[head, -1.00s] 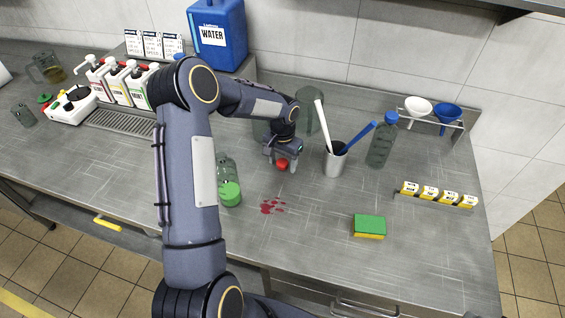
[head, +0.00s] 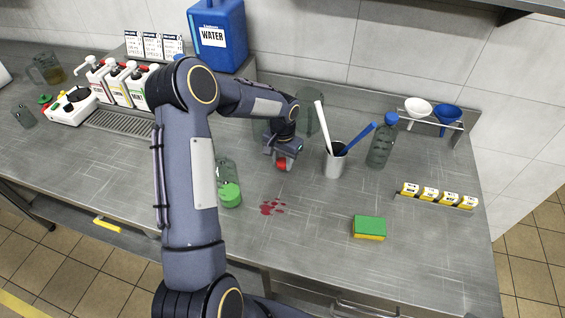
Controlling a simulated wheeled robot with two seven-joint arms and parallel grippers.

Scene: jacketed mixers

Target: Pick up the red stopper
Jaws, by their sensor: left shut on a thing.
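The red stopper (head: 282,163) is between the fingers of my left gripper (head: 284,162), above or at the steel counter near the middle of the head view. The gripper is shut on it and points down. The fingers hide part of the stopper. I cannot tell whether the stopper is clear of the counter. My right gripper is not in view.
A metal cup (head: 335,160) with a white and a blue tool stands close right of the gripper. A blue-capped bottle (head: 381,146) is beyond it. A sponge (head: 369,228) sits front right.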

